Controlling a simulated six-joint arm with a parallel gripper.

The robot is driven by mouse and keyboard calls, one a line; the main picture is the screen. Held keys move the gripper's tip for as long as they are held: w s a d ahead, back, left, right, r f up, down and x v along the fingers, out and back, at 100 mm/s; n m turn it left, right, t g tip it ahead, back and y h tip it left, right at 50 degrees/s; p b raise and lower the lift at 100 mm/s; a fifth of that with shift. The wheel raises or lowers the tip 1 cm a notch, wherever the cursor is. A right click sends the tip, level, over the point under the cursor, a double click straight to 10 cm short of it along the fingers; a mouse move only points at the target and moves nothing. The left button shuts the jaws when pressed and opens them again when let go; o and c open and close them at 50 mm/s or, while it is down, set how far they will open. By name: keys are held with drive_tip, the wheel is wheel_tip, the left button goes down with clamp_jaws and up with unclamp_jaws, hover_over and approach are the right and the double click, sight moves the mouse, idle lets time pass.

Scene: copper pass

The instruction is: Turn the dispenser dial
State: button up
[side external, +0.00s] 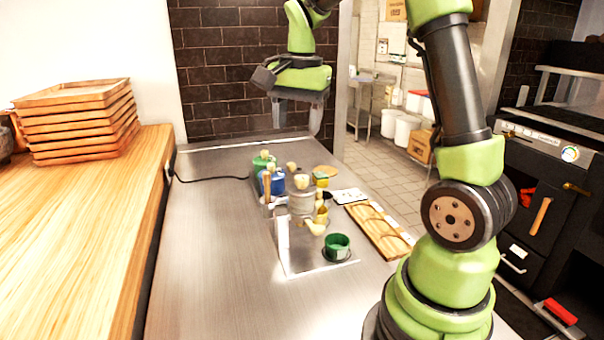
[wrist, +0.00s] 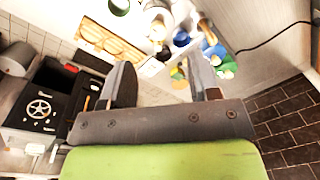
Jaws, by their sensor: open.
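The dispenser (side external: 301,204) is a grey metal body with pale wooden knobs, standing on a light base plate on the steel counter. One knob (side external: 315,228) sticks out low at its front and another (side external: 302,181) sits on top; I cannot tell which is the dial. A green cup (side external: 337,243) stands on the plate beside the dispenser. My gripper (side external: 296,119) is open and empty, high above the far part of the counter, well clear of the dispenser. In the wrist view, my gripper (wrist: 160,60) has its fingers apart, with the dispenser (wrist: 158,20) partly shown near the top edge.
Green (side external: 263,164) and blue (side external: 277,184) canisters crowd behind the dispenser. A wooden tray (side external: 398,244) lies to its right. The steel counter (side external: 205,250) is clear at left and front.

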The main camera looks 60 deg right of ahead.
sight(302, 176)
drive_tip(key=shift+m+g, duration=0.4)
drive_tip(key=shift+m, duration=0.5)
drive_tip(key=d+f, duration=0.1)
drive_tip(key=f, duration=0.3)
drive_tip(key=d+f, duration=0.1)
drive_tip(key=f, duration=0.3)
drive_tip(key=d+f, duration=0.1)
drive_tip(key=f, duration=0.3)
drive_tip(key=shift+w+f, duration=0.1)
drive_tip(key=shift+w, duration=0.2)
drive_tip(key=c, duration=0.9)
